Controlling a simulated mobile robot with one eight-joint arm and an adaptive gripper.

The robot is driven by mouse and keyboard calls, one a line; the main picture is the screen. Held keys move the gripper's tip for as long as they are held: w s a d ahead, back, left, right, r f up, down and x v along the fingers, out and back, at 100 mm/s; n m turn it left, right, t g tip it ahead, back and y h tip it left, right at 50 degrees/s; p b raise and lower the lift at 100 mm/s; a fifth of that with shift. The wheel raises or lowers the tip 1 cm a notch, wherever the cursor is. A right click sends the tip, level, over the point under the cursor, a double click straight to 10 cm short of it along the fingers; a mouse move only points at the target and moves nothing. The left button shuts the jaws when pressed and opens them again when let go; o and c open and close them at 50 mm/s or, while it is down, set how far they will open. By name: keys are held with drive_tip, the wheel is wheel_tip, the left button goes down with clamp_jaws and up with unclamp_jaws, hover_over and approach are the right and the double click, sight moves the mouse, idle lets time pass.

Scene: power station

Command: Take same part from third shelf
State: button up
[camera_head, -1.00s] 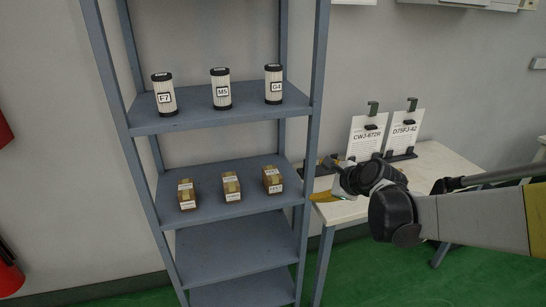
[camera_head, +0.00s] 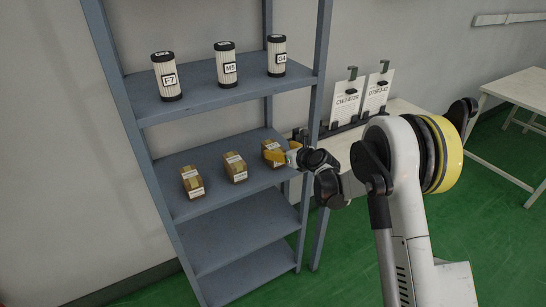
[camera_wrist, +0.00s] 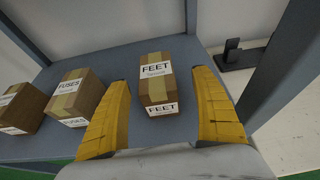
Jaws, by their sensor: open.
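Three small brown boxes with tape and white labels stand in a row on a shelf. In the wrist view the right box (camera_wrist: 157,85) reads "FEET" and the middle box (camera_wrist: 76,97) reads "FUSES"; the left box (camera_wrist: 20,108) is cut off and its label is not legible. In the head view the left box (camera_head: 192,182) and middle box (camera_head: 235,167) are clear, and the right box (camera_head: 271,146) is partly hidden by my gripper. My gripper (camera_wrist: 160,115) is open, with one yellow finger on each side of the FEET box.
The blue-grey shelf (camera_head: 230,187) has free room around the boxes. Black-and-white filters F7 (camera_head: 167,77), M5 (camera_head: 226,66) and G4 (camera_head: 277,57) stand above. Shelf posts (camera_head: 318,110) are close on the right. Document stands (camera_head: 345,103) are on the white table behind.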

sight(276, 149)
drive_tip(key=b+x, duration=0.1)
drive_tip(key=x, duration=0.1)
drive_tip(key=b+x, duration=0.1)
drive_tip(key=x, duration=0.1)
drive_tip(key=shift+s+a+f, duration=0.1)
drive_tip(key=shift+s+a, duration=0.1)
drive_tip(key=shift+a, duration=0.05)
drive_tip(key=shift+w+a, duration=0.2)
drive_tip(key=shift+w, duration=0.2)
drive_tip(key=c, duration=1.5)
